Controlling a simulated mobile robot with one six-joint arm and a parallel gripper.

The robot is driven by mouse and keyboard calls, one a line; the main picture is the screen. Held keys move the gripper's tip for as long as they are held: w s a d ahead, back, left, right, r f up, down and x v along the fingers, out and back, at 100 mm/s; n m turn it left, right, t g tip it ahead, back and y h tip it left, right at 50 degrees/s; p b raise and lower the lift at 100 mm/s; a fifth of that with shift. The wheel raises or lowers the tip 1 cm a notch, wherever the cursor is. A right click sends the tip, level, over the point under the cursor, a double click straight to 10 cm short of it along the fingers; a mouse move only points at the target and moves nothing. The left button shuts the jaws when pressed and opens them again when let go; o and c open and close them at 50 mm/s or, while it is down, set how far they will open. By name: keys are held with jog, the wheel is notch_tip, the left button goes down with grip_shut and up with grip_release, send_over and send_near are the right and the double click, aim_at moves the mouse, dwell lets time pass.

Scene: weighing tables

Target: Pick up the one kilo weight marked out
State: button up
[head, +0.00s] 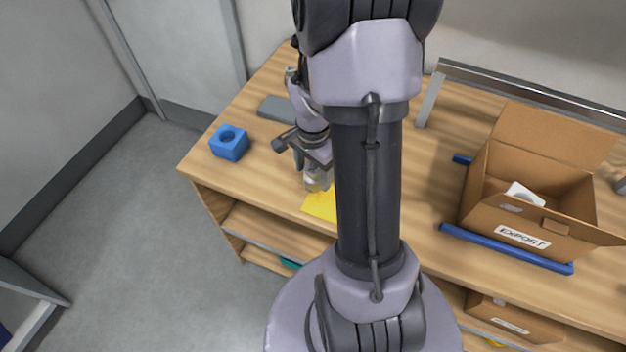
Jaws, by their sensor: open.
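A small pale, shiny object (317,183) stands at the edge of a yellow sheet (319,206) on the wooden table. It may be the weight, but it is too small and too covered to read any marking. My gripper (312,170) is open and points down right over this object. I cannot tell whether the fingers are beside it or just above it. My arm hides part of the yellow sheet and the table to its right.
A blue block with a round hollow (229,143) and a grey flat pad (277,109) lie left on the table (262,178). An open cardboard box marked EXPORT (480,217) stands at right among blue rails (507,249). A metal rail (520,92) runs along the back.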

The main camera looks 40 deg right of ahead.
jog(key=shift+r, duration=0.1)
grip_shut()
jog(key=shift+r, duration=0.1)
dwell(0.3)
